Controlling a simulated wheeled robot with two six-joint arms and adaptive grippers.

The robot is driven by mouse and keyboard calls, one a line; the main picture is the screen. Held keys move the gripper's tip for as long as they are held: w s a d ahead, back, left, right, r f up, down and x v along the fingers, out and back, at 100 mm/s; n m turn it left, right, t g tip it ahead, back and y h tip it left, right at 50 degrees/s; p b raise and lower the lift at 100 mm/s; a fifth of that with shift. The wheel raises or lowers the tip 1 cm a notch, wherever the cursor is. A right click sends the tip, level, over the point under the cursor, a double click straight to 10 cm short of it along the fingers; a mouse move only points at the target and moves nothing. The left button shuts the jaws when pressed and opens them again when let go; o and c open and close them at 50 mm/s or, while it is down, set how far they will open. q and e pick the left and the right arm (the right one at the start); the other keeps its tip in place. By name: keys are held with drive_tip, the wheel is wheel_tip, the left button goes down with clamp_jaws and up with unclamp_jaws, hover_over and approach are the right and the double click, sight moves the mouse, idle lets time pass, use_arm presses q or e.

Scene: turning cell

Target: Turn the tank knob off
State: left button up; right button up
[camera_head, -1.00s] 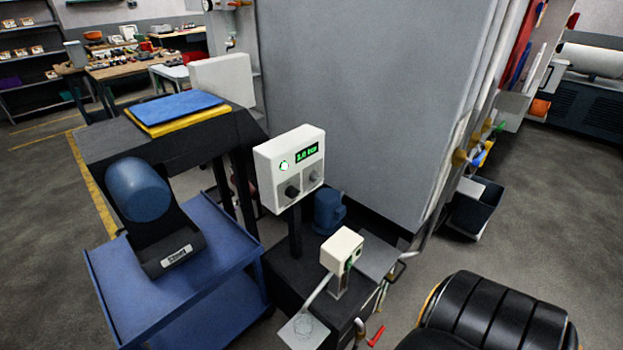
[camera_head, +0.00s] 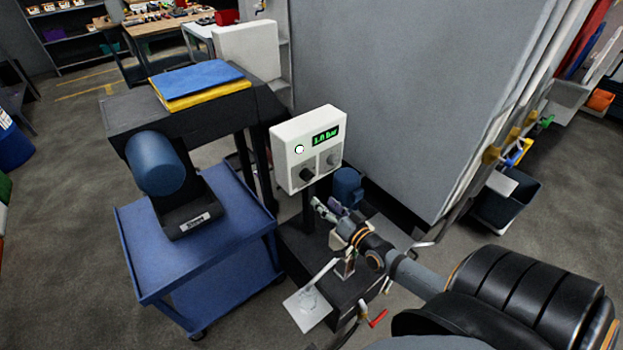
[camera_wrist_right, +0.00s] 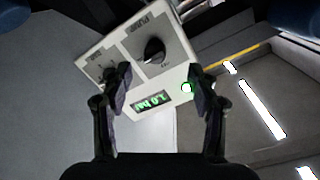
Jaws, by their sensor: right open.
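In the right wrist view the box appears turned over, and the black knob (camera_wrist_right: 154,50) sits under the label PUMP. The other knob is partly hidden behind a finger there, and its label is too small to read surely. My right gripper (camera_head: 328,207) is open and empty, below and in front of the box, touching nothing visible. My left gripper is out of view.
A blue cart (camera_head: 215,250) is at left, a large grey cabinet (camera_head: 420,110) behind right. A red-handled valve (camera_head: 376,318) sticks out low in front.

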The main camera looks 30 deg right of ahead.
sight(310, 179)
drive_tip(key=shift+m+t+h, duration=0.3)
drive_tip(key=w+b, duration=0.1)
drive_tip(key=w, duration=0.2)
drive_tip(key=w+d+b, duration=0.1)
drive_tip(key=w+b, duration=0.1)
drive_tip(key=w, duration=0.2)
drive_tip(key=w+b, duration=0.1)
drive_tip(key=w, duration=0.2)
drive_tip(key=shift+w+d+r, duration=0.25)
drive_tip(key=shift+r, duration=0.1)
drive_tip(key=c, duration=1.2)
drive_tip(key=shift+o, duration=0.2)
